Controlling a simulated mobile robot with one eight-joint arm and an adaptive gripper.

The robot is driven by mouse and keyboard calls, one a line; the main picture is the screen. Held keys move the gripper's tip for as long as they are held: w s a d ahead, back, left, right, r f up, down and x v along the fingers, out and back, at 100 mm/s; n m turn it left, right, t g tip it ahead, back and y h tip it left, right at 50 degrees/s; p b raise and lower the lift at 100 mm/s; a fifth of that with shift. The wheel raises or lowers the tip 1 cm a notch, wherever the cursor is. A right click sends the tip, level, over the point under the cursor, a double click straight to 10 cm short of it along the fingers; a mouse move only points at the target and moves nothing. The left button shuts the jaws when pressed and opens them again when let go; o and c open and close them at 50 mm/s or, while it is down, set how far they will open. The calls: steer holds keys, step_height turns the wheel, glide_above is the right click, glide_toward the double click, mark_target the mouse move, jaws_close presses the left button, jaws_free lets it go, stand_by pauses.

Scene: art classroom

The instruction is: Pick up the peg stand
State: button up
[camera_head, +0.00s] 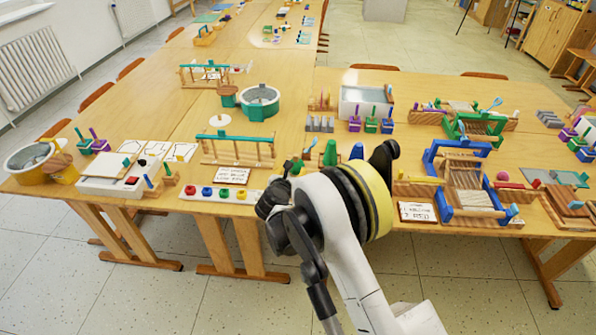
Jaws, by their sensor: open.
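A low wooden rack with upright pegs and a teal bar (236,137) stands near the front of the middle table. It looks like a peg stand, but a similar rack with a teal bar (204,67) stands farther back, and I cannot tell which is meant. My gripper (298,160) is over the table's front part, to the right of the nearer rack and apart from it as far as I can see. It is open and looks empty. My own wrist and arm hide part of the fingers and the table beneath.
A board with coloured knobs (223,194) lies in front of the nearer rack. A blue frame loom (459,146) is to the right, a round teal tub (259,99) behind.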

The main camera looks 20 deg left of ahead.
mark_target(296, 173)
steer(key=x, duration=0.1)
steer(key=b+x, duration=0.1)
steer(key=x, duration=0.1)
steer(key=b+x, duration=0.1)
steer(key=x, duration=0.1)
steer(key=shift+w+a, duration=0.1)
steer(key=shift+a, duration=0.2)
steer(key=shift+w, duration=0.45)
jaws_close()
